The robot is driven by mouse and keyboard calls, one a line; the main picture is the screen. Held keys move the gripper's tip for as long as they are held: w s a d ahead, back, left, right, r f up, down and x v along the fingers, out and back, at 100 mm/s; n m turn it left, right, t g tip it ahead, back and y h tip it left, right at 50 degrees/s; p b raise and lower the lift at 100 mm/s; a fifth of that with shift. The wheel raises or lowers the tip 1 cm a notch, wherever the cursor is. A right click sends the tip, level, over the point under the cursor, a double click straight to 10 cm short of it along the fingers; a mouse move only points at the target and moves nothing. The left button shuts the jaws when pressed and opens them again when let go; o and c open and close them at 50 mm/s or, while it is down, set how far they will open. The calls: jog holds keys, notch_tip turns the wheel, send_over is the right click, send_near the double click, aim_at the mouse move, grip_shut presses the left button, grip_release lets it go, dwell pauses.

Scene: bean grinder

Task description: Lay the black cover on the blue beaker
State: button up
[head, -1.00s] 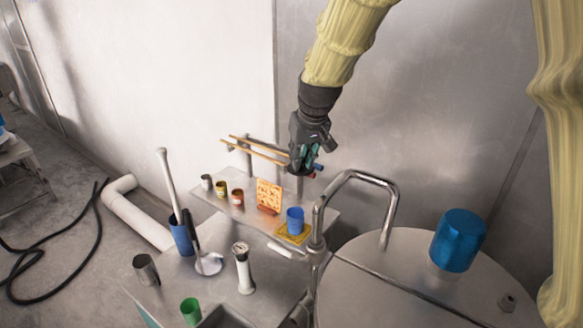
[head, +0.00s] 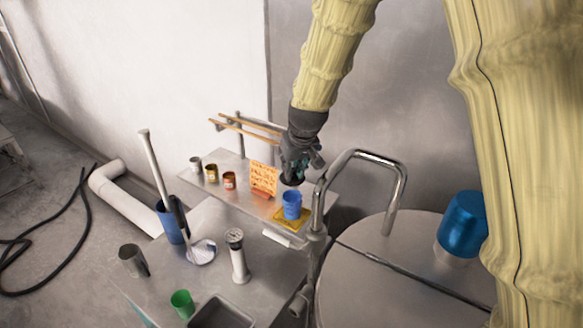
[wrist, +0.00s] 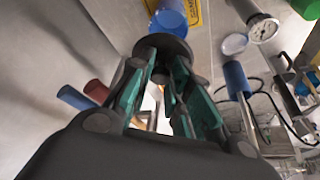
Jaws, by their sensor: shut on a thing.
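The blue beaker (head: 291,206) stands upright on a yellow mat (head: 285,221) on the back shelf; its lower part also shows at the top of the wrist view (wrist: 170,13). My gripper (head: 292,172) is just above the beaker, pointing down. In the wrist view its green-padded fingers (wrist: 160,68) are shut on the black cover (wrist: 177,43), a dark round disc. In the head view the cover (head: 291,181) is a small dark shape at the fingertips, close over the beaker's rim. I cannot tell whether it touches the rim.
An orange sign (head: 263,177) and several small cans stand left of the beaker. A bent metal pipe (head: 393,190) rises close on the right. A blue cup with a long handle, a ladle (head: 201,251) and a gauge (head: 236,240) stand nearer on the counter.

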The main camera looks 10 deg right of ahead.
aim_at(293, 179)
jog(key=shift+s+f+b, duration=0.3)
jog(key=shift+f+b, duration=0.05)
jog(key=shift+b+x, duration=0.6)
jog(key=shift+x, duration=0.35)
jog(key=shift+s+f+b, duration=0.25)
jog(key=shift+f+b, duration=0.3)
jog(key=shift+f, duration=0.1)
jog(key=shift+f+b, duration=0.7)
jog(key=shift+f, duration=0.2)
jog(key=shift+f, duration=0.3)
jog(key=o, duration=0.9)
jog(key=shift+o, duration=0.2)
notch_tip(293, 179, up, 10)
jog(key=shift+r, duration=0.1)
